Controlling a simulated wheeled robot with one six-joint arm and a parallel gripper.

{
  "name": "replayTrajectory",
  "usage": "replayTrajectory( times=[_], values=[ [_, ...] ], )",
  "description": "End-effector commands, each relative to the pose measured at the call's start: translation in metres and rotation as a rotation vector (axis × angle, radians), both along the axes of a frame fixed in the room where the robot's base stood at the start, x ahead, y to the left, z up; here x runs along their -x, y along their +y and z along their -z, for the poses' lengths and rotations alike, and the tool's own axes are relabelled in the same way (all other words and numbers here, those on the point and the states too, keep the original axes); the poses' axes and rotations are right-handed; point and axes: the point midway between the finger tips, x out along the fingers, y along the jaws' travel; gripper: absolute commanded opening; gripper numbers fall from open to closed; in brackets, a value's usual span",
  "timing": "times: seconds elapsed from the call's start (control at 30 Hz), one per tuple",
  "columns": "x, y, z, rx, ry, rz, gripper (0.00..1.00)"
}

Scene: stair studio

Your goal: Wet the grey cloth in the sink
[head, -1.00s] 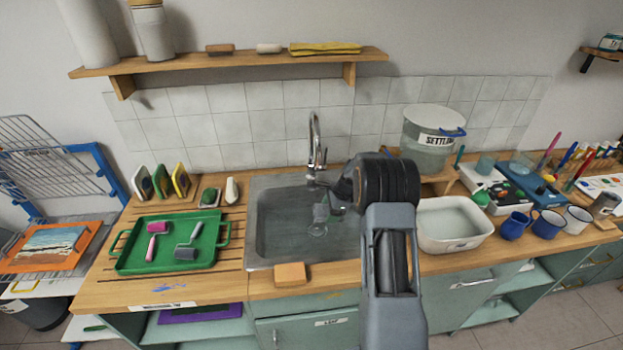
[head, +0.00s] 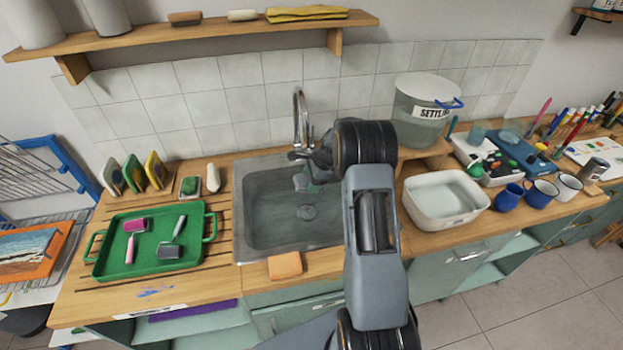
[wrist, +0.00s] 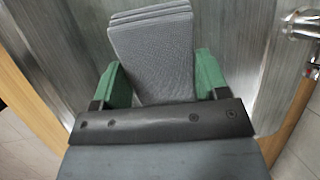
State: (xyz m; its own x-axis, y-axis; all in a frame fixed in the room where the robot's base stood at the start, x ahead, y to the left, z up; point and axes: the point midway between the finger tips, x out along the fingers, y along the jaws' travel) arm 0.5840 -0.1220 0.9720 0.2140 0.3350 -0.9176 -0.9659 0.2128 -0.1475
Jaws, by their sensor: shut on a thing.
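The grey cloth (wrist: 152,45) is a folded, ribbed pad between the green fingers of my gripper (wrist: 158,72) in the wrist view. My gripper is shut on it. In the head view, the gripper (head: 312,186) is over the back right of the steel sink (head: 265,225), close to the tap (head: 300,118). Only a small part of the cloth shows there, above the drain, and my arm hides the sink's right side. The tap (wrist: 298,25) is also at the upper right of the wrist view. I cannot tell whether water runs or the cloth is wet.
Left of the sink, a green tray (head: 150,262) holds rollers. An orange sponge (head: 286,265) lies at the sink's front edge. On the right are a white tub (head: 444,222) of water, a settling bucket (head: 422,108) and several mugs. A wooden shelf (head: 215,33) hangs above.

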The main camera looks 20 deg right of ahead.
Motion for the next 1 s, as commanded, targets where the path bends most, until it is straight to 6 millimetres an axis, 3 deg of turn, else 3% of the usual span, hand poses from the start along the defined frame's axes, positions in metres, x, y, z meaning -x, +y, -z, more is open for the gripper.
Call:
replayTrajectory(
  times=[1.0],
  values=[
    [0.0, -0.002, 0.105, 0.0, 0.0, 0.003, 0.49]
  ],
)
